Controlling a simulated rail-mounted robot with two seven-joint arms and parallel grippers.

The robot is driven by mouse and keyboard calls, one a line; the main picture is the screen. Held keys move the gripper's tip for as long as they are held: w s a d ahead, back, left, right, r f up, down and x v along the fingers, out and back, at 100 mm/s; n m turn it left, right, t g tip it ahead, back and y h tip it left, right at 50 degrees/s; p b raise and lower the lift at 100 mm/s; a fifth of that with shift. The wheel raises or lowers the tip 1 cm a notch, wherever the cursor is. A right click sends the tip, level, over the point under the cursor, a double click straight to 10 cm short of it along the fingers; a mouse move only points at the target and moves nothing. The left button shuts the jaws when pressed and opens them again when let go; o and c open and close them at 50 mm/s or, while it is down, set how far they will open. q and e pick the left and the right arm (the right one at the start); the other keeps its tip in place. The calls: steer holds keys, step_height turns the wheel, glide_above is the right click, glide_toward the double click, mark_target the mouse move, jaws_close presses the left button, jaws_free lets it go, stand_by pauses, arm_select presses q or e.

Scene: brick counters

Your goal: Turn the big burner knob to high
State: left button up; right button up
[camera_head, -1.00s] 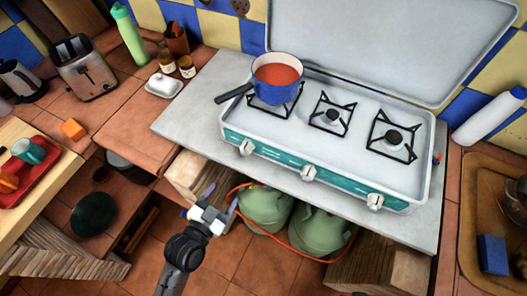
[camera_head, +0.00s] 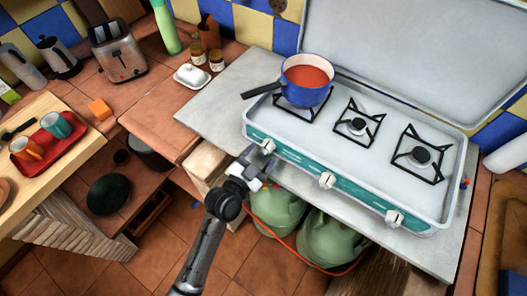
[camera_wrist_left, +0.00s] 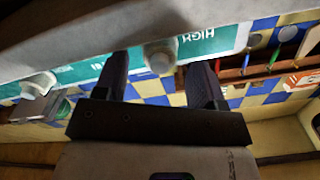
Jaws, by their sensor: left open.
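The teal-fronted camping stove (camera_head: 345,188) stands on a grey counter. Its front has a left knob (camera_head: 267,146), a middle knob (camera_head: 327,180) and a right knob (camera_head: 394,218), all white. My left gripper (camera_head: 255,167) is open just in front of the left knob. In the left wrist view, the open fingers (camera_wrist_left: 159,75) point at the panel, with a white knob (camera_wrist_left: 160,55) showing between them. I cannot tell whether they touch it. An upside-down "HIGH" label (camera_wrist_left: 198,37) is right of that knob. A second knob (camera_wrist_left: 38,84) shows at left. My right gripper is not in view.
A blue pot (camera_head: 305,90) of red liquid sits on the left burner, its dark handle pointing left. The raised lid (camera_head: 400,50) stands behind. Green gas bottles (camera_head: 325,238) and an orange hose stand below the counter.

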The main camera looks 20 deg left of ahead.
arm_select(q)
steer(key=shift+w+d, duration=0.25)
steer(key=shift+w, duration=0.8)
steer(key=shift+c, duration=0.5)
steer(key=c, duration=0.8)
steer(key=shift+r+n+p, duration=0.25)
steer(key=shift+n+p, duration=0.55)
steer(key=shift+p, duration=0.25)
steer(key=n+p, duration=0.2)
steer(key=shift+n+p, duration=0.3)
steer(key=n+p, duration=0.2)
steer(key=n, duration=0.1)
steer(key=shift+n+p, duration=0.3)
steer(key=shift+p, duration=0.1)
steer(key=n+p, duration=0.2)
steer(key=n, duration=0.2)
steer(key=shift+f+n, duration=0.1)
steer(key=shift+n, duration=0.2)
steer(key=n+p, duration=0.1)
steer(key=n, duration=0.4)
steer(key=shift+f, duration=0.1)
steer(key=shift+n, duration=0.3)
